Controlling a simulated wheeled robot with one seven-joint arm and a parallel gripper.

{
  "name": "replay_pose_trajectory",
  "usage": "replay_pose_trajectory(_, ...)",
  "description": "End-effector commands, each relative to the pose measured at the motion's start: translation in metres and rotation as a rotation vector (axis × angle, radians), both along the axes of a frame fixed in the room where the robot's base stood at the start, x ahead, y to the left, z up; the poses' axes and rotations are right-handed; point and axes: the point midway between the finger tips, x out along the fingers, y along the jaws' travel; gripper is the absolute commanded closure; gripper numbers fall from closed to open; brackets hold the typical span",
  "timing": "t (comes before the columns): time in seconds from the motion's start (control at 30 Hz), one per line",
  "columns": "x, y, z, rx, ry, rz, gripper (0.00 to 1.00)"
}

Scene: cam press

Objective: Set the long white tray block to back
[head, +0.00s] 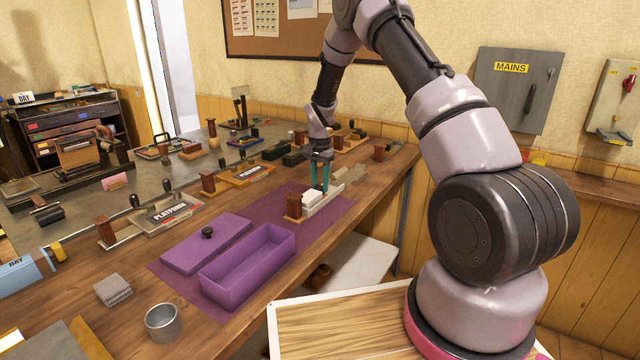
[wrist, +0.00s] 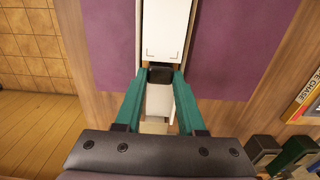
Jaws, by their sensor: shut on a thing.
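The long white tray block (wrist: 165,28) lies in a narrow pale tray (head: 326,202) on the purple mat; the white block also shows in the head view (head: 312,196). A brown wooden piece (head: 293,207) stands at the tray's near end. My gripper (head: 321,164) points down at the tray's far part. In the wrist view its teal fingertips (wrist: 160,76) are closed on a small dark grip (wrist: 160,73) at the end of the white block. A pale surface shows between the fingers below that grip. The fingers hide part of the tray.
An open purple box (head: 248,268) and its purple lid (head: 206,243) lie on the mat (head: 168,275) nearer the front. A metal cup (head: 162,322) and a grey block (head: 113,290) stand at the bench's front. A platform fixture (head: 165,214) and several other fixtures line the bench behind.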

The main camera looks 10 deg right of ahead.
Motion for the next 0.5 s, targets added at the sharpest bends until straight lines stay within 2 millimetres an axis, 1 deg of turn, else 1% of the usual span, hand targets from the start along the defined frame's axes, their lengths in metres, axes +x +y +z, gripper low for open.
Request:
replay_pose_trajectory(0.33,0.001,0.000,0.001,0.000,-0.001,-0.001,1.00)
replay_pose_trajectory(0.43,0.008,-0.008,0.000,-0.001,-0.001,-0.002,1.00)
replay_pose_trajectory(0.5,0.018,-0.019,0.000,-0.001,-0.002,-0.004,1.00)
